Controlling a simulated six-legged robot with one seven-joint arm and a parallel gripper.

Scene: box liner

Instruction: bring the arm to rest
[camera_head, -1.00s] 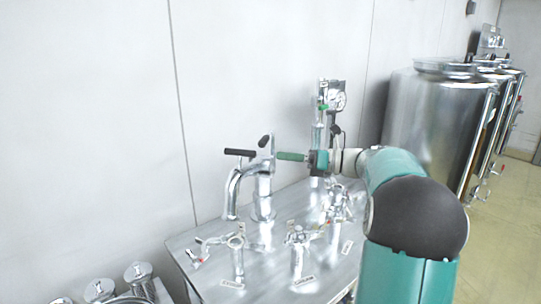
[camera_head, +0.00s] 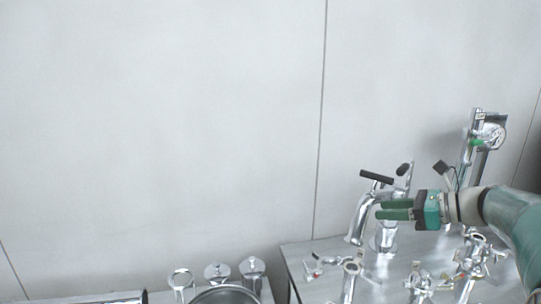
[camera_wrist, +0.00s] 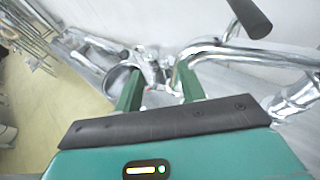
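My gripper (camera_head: 396,209) is in front of a chrome tap column with black handles (camera_head: 376,177) in the head view. Its two green fingers point left and stand apart, with nothing between them. In the wrist view my gripper (camera_wrist: 155,92) also shows its fingers spread and empty. The arm reaches in from the right edge of the head view. In the wrist view a curved chrome pipe (camera_wrist: 235,50) passes close to the right finger; I cannot tell whether they touch.
A metal table (camera_head: 300,255) carries several chrome valves. A pressure gauge (camera_head: 493,136) stands on a post behind the arm. A round metal vessel (camera_head: 225,295) and several capped metal cylinders are at the bottom left. The pale wall is bare; the air at upper left is clear.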

